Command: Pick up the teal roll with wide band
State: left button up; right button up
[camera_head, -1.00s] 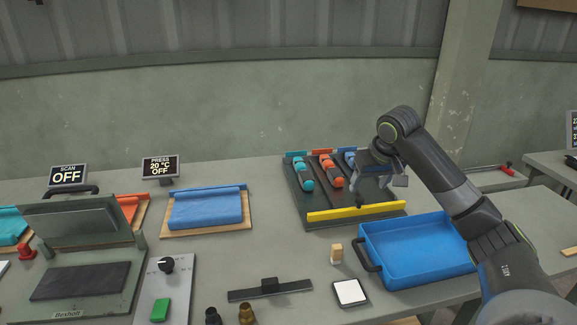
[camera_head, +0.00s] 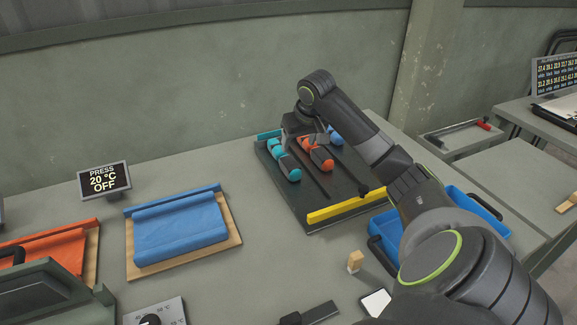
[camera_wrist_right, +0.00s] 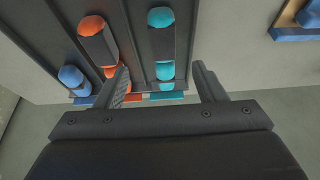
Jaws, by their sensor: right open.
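The teal roll (camera_head: 289,164) has a wide dark band and lies in the left lane of the dark sloped rack (camera_head: 328,197). It also shows in the right wrist view (camera_wrist_right: 161,44), lengthwise, between the lines of my fingers. My right gripper (camera_head: 303,138) is above the back of the rack, over the teal and orange rolls. In the right wrist view it (camera_wrist_right: 165,82) is open and empty. One finger is close to the orange roll (camera_wrist_right: 96,40); whether they touch, I cannot tell. My left gripper is not in view.
The orange roll (camera_head: 318,158) and blue roll (camera_head: 336,137) lie in neighbouring lanes. A yellow bar (camera_head: 345,206) closes the rack's front. A blue tray (camera_head: 478,205) stands right, partly behind my arm. A blue cloth on a board (camera_head: 180,232) lies left.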

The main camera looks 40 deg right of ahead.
send_over(291, 163)
jog(key=s, duration=0.2)
jog(key=f, duration=0.5)
jog(key=shift+s+a, duration=0.1)
jog(key=shift+a, duration=0.15)
jog(key=shift+x, duration=0.85)
jog(key=p+x, duration=0.1)
jog(key=x, duration=0.4)
jog(key=shift+a, duration=0.15)
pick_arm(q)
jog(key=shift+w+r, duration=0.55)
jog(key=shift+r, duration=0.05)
pick_arm(e)
jog(key=shift+s, duration=0.1)
pick_arm(q)
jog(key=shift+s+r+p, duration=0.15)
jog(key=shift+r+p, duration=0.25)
jog(key=shift+p, duration=0.05)
pick_arm(e)
jog(key=shift+f, duration=0.2)
jog(key=c, duration=1.1)
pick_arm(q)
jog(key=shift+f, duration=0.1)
